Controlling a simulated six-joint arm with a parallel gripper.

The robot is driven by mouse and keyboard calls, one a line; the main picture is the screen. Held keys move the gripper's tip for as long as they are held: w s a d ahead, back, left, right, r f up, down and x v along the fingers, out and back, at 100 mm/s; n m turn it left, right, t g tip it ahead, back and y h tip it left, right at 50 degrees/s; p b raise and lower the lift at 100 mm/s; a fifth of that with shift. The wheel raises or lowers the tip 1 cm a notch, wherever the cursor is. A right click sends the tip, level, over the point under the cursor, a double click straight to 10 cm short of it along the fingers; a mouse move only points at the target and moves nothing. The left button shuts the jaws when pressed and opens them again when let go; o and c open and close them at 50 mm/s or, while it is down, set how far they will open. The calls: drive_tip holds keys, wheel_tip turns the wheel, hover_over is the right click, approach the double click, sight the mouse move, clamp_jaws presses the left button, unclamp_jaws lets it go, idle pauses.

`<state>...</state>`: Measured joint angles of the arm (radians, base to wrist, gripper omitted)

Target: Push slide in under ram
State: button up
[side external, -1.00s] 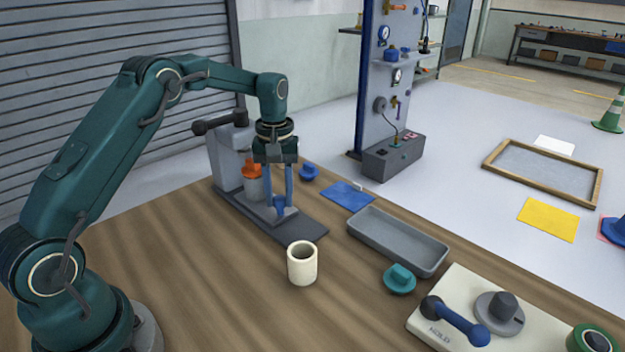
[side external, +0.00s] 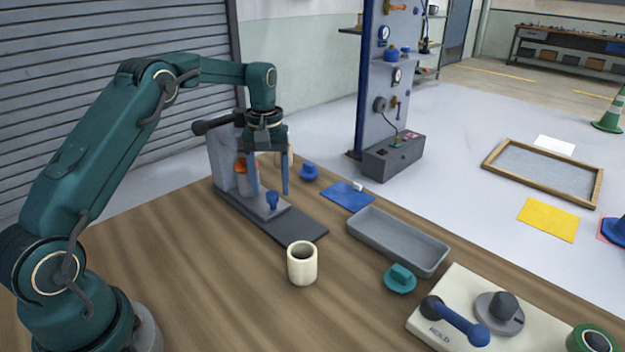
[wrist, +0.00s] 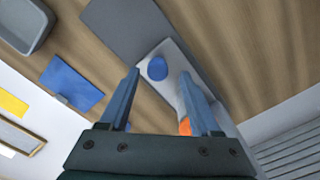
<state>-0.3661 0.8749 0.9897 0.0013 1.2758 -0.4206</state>
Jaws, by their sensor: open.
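The grey press (side external: 224,160) stands at the back left of the table, with an orange ram (side external: 240,166) over a dark base rail (side external: 300,228). The light grey slide (side external: 262,210) lies on the rail with its inner end at the ram. Its blue knob (side external: 272,199) stands upright; slide (wrist: 178,60) and knob (wrist: 157,68) also show in the wrist view. My gripper (side external: 270,194) is open and empty, pointing down, its fingers apart on either side of the knob's line of sight. The orange ram (wrist: 185,126) is partly hidden by a finger in the wrist view.
A cream cup (side external: 302,265) stands in front of the rail's outer end. A grey tray (side external: 398,243), a blue sheet (side external: 347,196), a blue knobbed piece (side external: 309,172) and a teal piece (side external: 399,280) lie to the right. The front left table is bare.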

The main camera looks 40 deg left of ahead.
drive_tip(key=shift+r, duration=1.95)
drive_tip(key=s+d+r+m+t, duration=0.2)
drive_tip(key=s+d+r, duration=0.25)
drive_tip(key=r, duration=0.25)
drive_tip(key=s+d+r+m+t, duration=0.1)
drive_tip(key=s+d+r+t, duration=0.15)
drive_tip(key=d+r, duration=0.35)
drive_tip(key=s+d+f+m, duration=0.1)
drive_tip(key=s+f+m, duration=0.2)
drive_tip(key=s, duration=0.4)
drive_tip(key=s+d+f+m+t, duration=0.1)
drive_tip(key=s+d+f+m, duration=0.1)
drive_tip(key=s, duration=0.5)
drive_tip(key=shift+d+f+m, duration=0.2)
drive_tip(key=shift+f+m, duration=0.3)
drive_tip(key=shift+f, duration=0.35)
